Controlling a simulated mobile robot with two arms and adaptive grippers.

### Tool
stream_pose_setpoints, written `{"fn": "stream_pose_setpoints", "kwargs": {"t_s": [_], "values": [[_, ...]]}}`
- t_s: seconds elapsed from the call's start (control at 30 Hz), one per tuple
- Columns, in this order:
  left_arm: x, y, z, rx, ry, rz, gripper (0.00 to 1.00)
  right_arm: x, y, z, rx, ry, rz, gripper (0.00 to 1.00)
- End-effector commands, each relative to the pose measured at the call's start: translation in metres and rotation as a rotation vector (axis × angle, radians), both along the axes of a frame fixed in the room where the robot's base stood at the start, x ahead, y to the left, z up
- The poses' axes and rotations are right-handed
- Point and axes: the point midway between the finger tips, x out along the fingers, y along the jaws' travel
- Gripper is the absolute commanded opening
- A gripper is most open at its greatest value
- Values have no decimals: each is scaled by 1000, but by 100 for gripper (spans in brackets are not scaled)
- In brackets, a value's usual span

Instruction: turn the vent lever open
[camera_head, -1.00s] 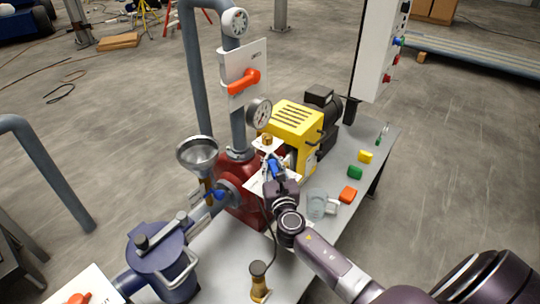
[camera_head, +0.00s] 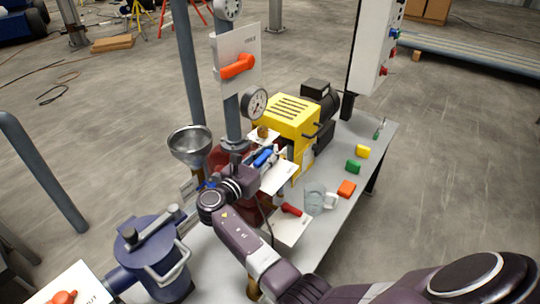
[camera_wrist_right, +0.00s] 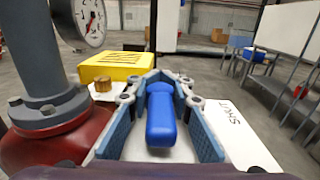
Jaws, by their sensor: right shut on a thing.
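A blue lever (camera_head: 264,158) stands in front of the yellow machine, by a white plate (camera_head: 279,177). In the right wrist view the blue lever (camera_wrist_right: 161,118) sits between my gripper's two pads, and the plate beside it (camera_wrist_right: 235,135) reads "SHUT". My right gripper (camera_head: 258,160) is shut on this lever, reaching it from the left side in the head view. The pads (camera_wrist_right: 160,120) flank the lever on both sides. The lever's pivot is mostly hidden. My left gripper is not in view.
A red lever (camera_head: 291,209), glass beaker (camera_head: 315,201) and coloured blocks (camera_head: 346,188) lie close on the bench. A funnel (camera_head: 190,143), grey pipe (camera_head: 229,112) and pressure gauge (camera_head: 254,104) stand near the gripper. An orange lever (camera_head: 238,66) is higher up.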

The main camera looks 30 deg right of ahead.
Motion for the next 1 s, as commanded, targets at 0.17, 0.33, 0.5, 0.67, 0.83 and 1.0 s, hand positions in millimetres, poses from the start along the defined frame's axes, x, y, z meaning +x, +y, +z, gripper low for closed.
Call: {"fn": "stream_pose_setpoints", "kwargs": {"t_s": [0.17,0.33,0.5,0.67,0.83,1.0], "values": [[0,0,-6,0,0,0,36,-1,1,-4,5,4,-39,0],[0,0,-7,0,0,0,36,-1,1,-3,6,5,-52,0],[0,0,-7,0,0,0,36,-1,1,-3,6,5,-53,0],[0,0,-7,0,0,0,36,-1,1,-4,6,5,-52,0],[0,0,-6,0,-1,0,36,-1,1,-3,4,4,-53,33],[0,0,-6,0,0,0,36,-1,0,-2,2,2,-53,33]]}}
